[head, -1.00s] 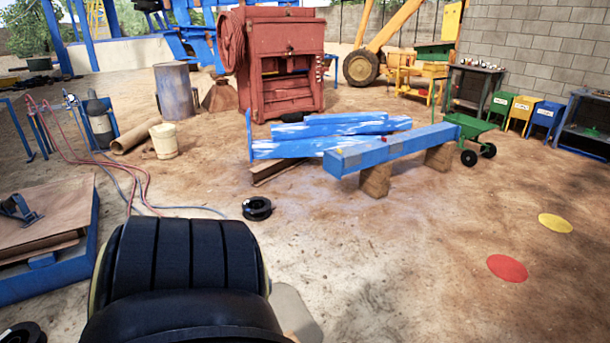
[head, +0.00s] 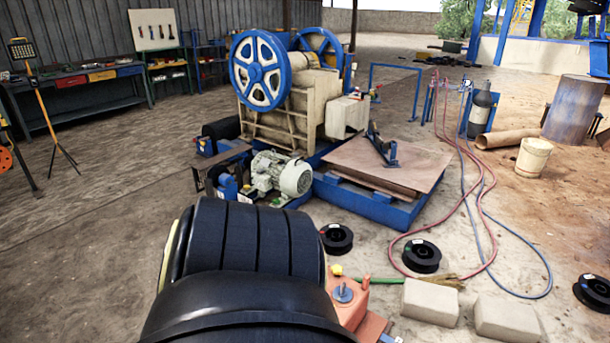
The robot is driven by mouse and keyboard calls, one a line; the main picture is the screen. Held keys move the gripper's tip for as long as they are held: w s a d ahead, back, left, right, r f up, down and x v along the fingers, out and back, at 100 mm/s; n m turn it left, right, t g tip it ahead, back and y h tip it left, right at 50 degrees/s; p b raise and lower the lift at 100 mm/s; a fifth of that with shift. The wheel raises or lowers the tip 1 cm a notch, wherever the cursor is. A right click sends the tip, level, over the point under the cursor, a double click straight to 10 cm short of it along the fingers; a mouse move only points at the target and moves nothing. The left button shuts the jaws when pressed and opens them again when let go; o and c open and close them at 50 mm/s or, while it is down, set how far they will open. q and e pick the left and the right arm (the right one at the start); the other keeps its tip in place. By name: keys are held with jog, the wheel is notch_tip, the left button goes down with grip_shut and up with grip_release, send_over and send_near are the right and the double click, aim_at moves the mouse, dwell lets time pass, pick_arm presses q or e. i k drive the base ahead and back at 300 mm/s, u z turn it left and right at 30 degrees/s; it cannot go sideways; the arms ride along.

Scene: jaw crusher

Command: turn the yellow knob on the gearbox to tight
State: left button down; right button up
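A small yellow knob (head: 337,270) shows at the bottom centre of the head view. It sits at the top edge of an orange-red housing (head: 347,303) that looks like the gearbox, with a round blue-grey part on top. The housing's left side is hidden behind a large black ribbed shape in the foreground, which looks like part of my arm. The knob's setting and any markings are too small to read. Neither of my grippers is in view.
A jaw crusher (head: 290,95) with blue flywheels stands behind, with a grey motor (head: 283,174) before it. Black spools (head: 421,255), pale blocks (head: 430,301) and red and blue hoses lie on the right. A workbench (head: 80,88) and tripod lamp stand left. The floor at left is clear.

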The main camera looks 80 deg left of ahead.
aim_at(337, 269)
jog(key=u, duration=3.1)
jog(key=i, duration=1.65)
